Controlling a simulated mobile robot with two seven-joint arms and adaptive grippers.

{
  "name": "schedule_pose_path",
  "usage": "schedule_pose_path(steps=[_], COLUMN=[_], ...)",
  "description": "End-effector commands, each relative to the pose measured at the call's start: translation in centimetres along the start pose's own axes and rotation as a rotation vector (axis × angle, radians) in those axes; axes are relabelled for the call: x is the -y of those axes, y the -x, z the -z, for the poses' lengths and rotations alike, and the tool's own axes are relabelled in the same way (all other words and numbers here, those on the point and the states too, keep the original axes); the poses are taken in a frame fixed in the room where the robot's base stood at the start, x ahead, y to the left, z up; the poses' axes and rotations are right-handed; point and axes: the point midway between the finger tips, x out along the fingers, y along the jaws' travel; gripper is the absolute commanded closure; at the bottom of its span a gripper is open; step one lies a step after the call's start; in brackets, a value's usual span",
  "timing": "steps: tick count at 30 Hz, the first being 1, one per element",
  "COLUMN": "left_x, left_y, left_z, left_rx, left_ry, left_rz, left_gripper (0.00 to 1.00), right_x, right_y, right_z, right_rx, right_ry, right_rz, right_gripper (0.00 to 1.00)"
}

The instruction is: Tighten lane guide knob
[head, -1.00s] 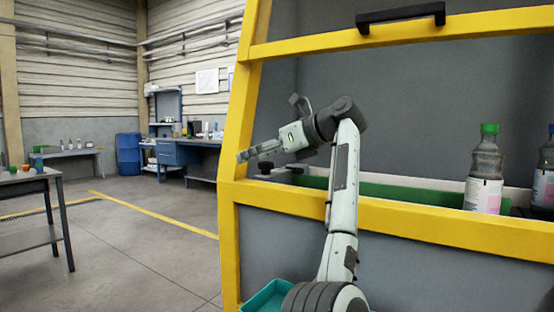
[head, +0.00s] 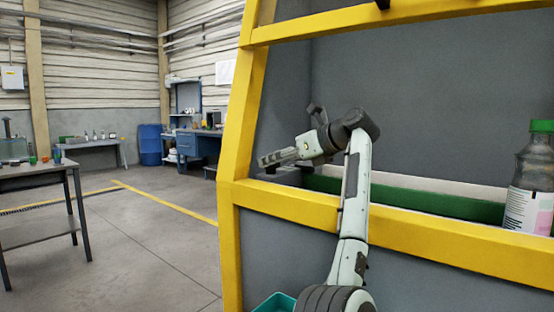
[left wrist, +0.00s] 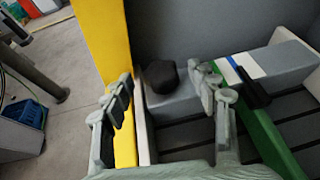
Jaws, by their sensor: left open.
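A black round knob (left wrist: 160,76) sits on a grey block inside the yellow-framed machine, near its left post. In the left wrist view it lies between my two fingers in the picture, just beyond the tips; no contact is visible. My left gripper (left wrist: 166,90) is open and empty. In the head view the left gripper (head: 276,158) is at the machine's left post, above the lower yellow beam, and the knob is not clearly visible there. A green lane guide rail (left wrist: 262,130) runs to the right of the gripper; it also shows in the head view (head: 430,196). My right gripper is out of view.
A green-capped bottle (head: 530,185) stands in the lane at the right. The yellow frame (head: 235,130) borders the opening. A black lever (left wrist: 250,87) lies right of my fingers. A teal bin (head: 274,303) is below. Open floor lies left.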

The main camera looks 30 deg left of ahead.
Motion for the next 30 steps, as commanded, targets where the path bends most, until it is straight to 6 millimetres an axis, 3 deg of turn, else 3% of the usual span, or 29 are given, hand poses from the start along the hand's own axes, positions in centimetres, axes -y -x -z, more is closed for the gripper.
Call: schedule_pose_path(steps=[10, 22, 30], left_x=[0.0, 0.0, -0.08], left_y=[-0.67, -0.63, -0.65], left_z=[0.05, 0.03, 0.2], left_rx=[0.0, 0.0, -0.002], left_ry=[-0.001, 0.0, -0.008], left_rz=[0.0, 0.0, 0.023], left_gripper=[0.41, 0.9, 0.91], right_x=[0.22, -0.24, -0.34], right_y=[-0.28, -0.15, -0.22], right_z=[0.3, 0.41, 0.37], right_rx=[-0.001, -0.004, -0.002], right_ry=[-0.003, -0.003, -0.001], right_rz=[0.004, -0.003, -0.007], right_gripper=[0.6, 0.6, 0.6])
